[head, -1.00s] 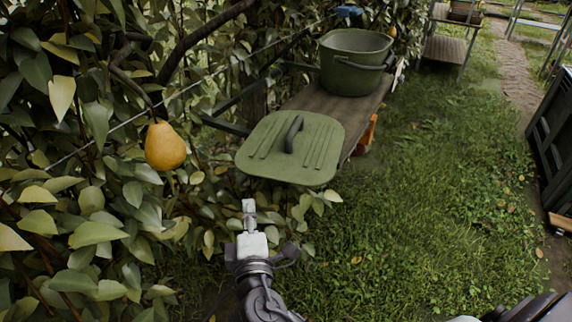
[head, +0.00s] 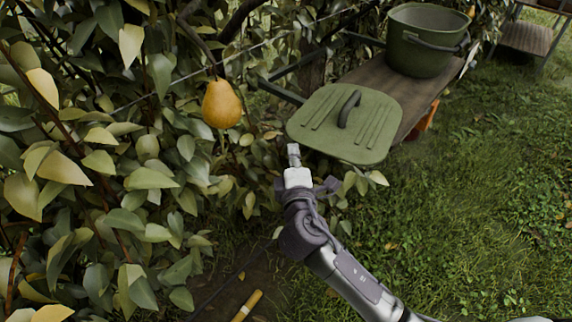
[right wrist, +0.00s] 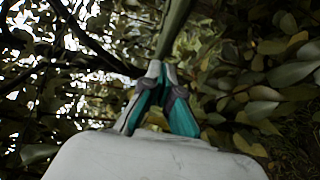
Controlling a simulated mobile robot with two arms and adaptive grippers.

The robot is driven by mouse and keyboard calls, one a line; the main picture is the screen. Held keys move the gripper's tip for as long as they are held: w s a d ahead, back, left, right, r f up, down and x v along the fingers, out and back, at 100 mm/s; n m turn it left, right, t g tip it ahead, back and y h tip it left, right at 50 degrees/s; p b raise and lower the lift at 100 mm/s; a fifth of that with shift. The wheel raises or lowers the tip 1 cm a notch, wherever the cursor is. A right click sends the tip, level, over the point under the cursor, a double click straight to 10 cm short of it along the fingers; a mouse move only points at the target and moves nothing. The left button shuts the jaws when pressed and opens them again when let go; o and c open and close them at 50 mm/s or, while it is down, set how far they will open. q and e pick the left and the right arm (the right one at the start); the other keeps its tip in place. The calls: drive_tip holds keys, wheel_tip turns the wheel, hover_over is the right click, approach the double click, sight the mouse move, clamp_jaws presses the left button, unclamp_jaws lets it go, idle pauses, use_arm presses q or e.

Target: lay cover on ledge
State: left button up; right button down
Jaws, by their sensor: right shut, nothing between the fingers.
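The green cover (head: 332,138) with a dark arched handle (head: 348,108) lies flat on the near end of the brown ledge (head: 412,107). Its near part appears to stick out past the ledge end. My right gripper (head: 293,150) is shut and empty, just off the cover's near left corner; I cannot tell whether it touches. In the right wrist view the fingertips (right wrist: 160,72) are together, and a green edge, probably the cover (right wrist: 174,28), runs up from them. My left gripper is not in view.
A green bucket (head: 418,58) stands on the ledge behind the cover. A yellow pear (head: 221,104) hangs in the leafy hedge (head: 130,190) to the left. A yellow-ended stick (head: 246,305) lies on the ground. Open grass (head: 470,210) is to the right.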

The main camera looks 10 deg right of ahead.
sight(328, 124)
drive_tip(key=shift+w+d, duration=0.2)
drive_tip(key=shift+d, duration=0.05)
drive_tip(key=shift+w+d, duration=0.15)
drive_tip(key=w+d, duration=0.2)
drive_tip(key=d, duration=0.1)
drive_tip(key=w+d+p, duration=0.1)
drive_tip(key=w+d, duration=0.1)
drive_tip(key=d, duration=0.1)
drive_tip(key=w+d, duration=0.3)
drive_tip(key=shift+d+p, duration=0.1)
drive_tip(key=shift+p, duration=0.3)
drive_tip(key=shift+w+d, duration=0.35)
drive_tip(key=shift+d, duration=0.05)
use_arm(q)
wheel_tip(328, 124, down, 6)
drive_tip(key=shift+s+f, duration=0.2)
